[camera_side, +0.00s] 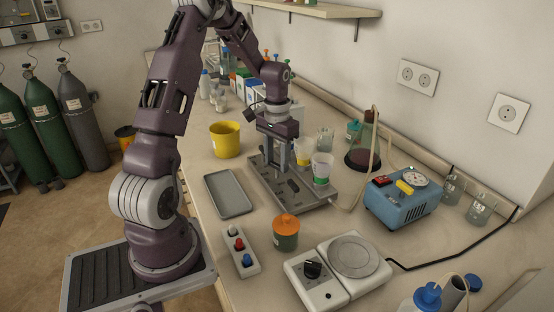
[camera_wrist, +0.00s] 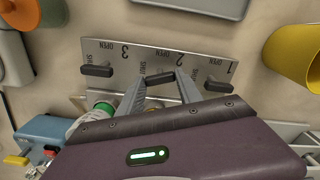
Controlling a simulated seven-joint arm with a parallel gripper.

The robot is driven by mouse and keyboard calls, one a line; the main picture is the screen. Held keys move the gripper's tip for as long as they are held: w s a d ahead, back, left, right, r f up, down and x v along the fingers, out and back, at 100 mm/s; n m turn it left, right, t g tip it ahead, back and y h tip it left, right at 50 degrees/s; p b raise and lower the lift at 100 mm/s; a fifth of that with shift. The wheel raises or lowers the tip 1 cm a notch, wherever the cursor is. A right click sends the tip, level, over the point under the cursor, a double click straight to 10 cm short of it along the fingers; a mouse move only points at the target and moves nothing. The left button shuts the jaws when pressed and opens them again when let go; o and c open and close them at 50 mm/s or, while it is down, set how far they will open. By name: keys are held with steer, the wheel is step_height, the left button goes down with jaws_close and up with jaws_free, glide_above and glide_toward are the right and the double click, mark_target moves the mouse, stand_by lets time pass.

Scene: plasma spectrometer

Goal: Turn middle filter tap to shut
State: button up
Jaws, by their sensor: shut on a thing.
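The grey metal filter manifold (camera_wrist: 140,53) is marked 1, 2 and 3, each with OPEN and SHUT labels, and has black tap handles. The middle tap (camera_wrist: 160,78), by the 2, sits between the fingers of my gripper (camera_wrist: 160,76), which is shut on its handle. The tap's handle lies roughly along the plate. The tap 3 handle (camera_wrist: 97,70) is at left and the tap 1 handle (camera_wrist: 217,86) at right, both clear of the fingers. In the side view my gripper (camera_side: 277,166) points down over the manifold (camera_side: 309,200); the middle tap is not clearly seen there.
A yellow-banded cup (camera_side: 304,152) and a green-banded cup (camera_side: 322,169) stand close behind my gripper.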

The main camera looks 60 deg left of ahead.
mark_target(277, 164)
steer(key=shift+m, duration=2.1)
steer(key=o, duration=1.4)
step_height(277, 164, up, 7)
steer(key=shift+r, duration=0.1)
step_height(277, 164, up, 8)
